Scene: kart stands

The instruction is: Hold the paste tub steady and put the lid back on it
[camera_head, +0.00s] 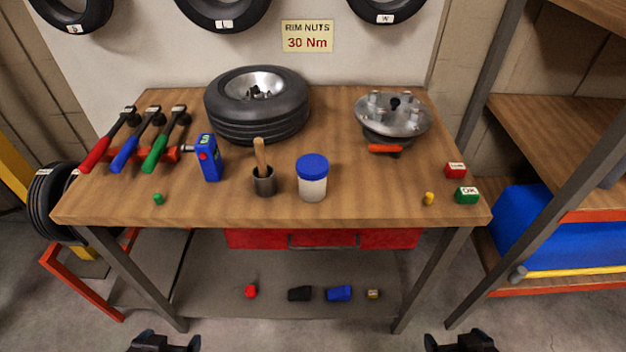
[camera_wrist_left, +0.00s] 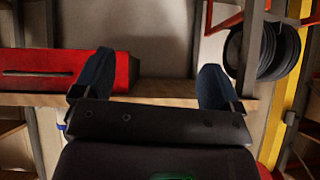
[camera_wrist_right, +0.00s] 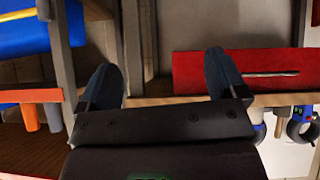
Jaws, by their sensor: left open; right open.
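The paste tub (camera_head: 312,188) is a whitish cylinder standing upright near the front middle of the wooden bench. A blue lid (camera_head: 312,165) sits on its top; I cannot tell whether it is fastened. My left gripper (camera_head: 163,343) is low in front of the bench, at the bottom left of the head view, well apart from the tub. My right gripper (camera_head: 460,343) is likewise at the bottom right. The left wrist view (camera_wrist_left: 153,78) and the right wrist view (camera_wrist_right: 165,78) each show two spread fingers with nothing between them. Neither wrist view clearly shows the tub.
A blue device (camera_head: 209,158), a tyre (camera_head: 257,105) and a metal hub (camera_head: 393,115) are on the bench (camera_head: 345,128). Bench space right of the tub is clear. A red drawer (camera_head: 260,238) hangs below.

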